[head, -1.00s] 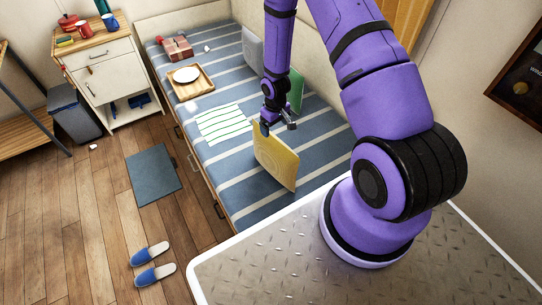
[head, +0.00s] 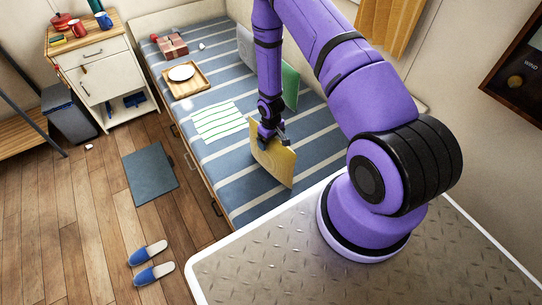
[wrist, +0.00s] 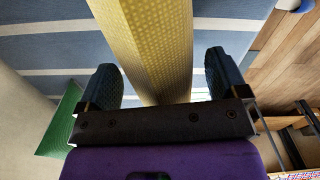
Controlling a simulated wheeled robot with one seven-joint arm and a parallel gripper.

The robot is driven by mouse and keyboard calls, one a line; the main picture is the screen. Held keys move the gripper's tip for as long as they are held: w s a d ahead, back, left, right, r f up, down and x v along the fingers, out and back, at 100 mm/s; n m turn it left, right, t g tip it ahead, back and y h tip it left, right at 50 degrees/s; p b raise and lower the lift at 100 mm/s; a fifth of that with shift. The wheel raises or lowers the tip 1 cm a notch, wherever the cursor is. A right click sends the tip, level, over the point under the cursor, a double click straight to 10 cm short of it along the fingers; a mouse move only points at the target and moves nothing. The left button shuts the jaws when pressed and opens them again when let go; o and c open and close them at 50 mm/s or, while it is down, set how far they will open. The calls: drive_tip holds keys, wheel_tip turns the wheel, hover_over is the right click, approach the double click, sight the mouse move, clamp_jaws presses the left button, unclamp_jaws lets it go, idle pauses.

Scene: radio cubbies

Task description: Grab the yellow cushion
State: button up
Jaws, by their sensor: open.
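The yellow cushion (head: 272,164) stands upright on the striped bed, near its front end. In the wrist view the yellow cushion (wrist: 150,45) rises between the two dark fingers, with a gap on each side. My gripper (head: 270,137) is at the cushion's top edge in the head view, pointing down. In the wrist view my gripper (wrist: 165,82) is open, its fingers on either side of the cushion. The lower part of the cushion is out of the wrist view.
A green cushion (head: 291,86) and a grey cushion (head: 246,43) lean along the wall side of the bed. A green-striped cloth (head: 218,122), a wooden tray (head: 203,85) with a white plate, and a red box (head: 172,46) lie on the blue striped bed (head: 235,187).

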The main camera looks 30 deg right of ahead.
drive_tip(key=shift+f, duration=0.1)
drive_tip(key=c, duration=1.4)
drive_tip(key=shift+c, duration=0.5)
